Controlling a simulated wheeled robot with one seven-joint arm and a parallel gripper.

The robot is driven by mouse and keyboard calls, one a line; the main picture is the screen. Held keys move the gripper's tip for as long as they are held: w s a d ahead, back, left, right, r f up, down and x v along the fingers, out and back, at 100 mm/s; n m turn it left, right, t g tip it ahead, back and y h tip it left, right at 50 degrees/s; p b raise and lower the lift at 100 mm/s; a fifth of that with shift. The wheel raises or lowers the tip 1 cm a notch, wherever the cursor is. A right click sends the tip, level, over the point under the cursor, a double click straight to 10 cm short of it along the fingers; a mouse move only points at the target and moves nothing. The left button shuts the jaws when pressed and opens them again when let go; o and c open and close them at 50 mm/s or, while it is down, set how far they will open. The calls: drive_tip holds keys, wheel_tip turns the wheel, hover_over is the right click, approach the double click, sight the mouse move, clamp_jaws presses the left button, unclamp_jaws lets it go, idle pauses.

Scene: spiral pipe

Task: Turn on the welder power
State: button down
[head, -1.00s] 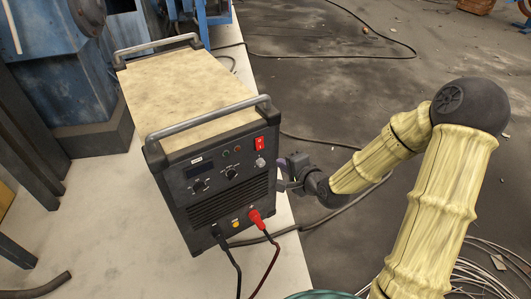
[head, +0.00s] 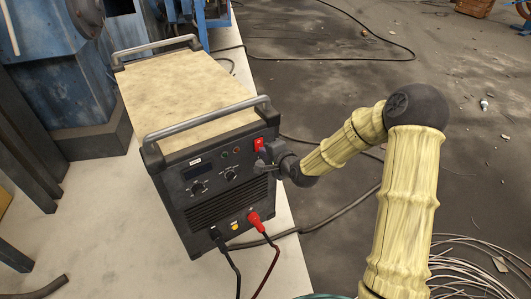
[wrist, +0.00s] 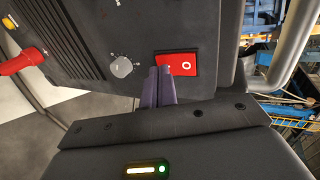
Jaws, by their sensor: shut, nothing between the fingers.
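The welder (head: 182,168) is a black box with a beige top and silver handles, standing upright on the pale floor strip. My gripper (head: 262,163) is in front of the panel at the switch. In the wrist view its purple fingers (wrist: 159,70) are together and empty, with tips over the switch's left end. I cannot tell whether they touch it.
A grey knob (wrist: 122,67) sits left of the fingers in the wrist view. Red (head: 254,219) and black (head: 214,232) cable plugs are low on the welder's front. Blue machinery (head: 60,85) stands behind at the left. Cables lie on the dark floor at the right.

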drive_tip(key=shift+w, duration=0.25)
drive_tip(key=shift+s+a+r+p, duration=0.1)
drive_tip(key=shift+s+r+p, duration=0.25)
drive_tip(key=shift+r+p, duration=0.4)
drive_tip(key=shift+r, duration=0.1)
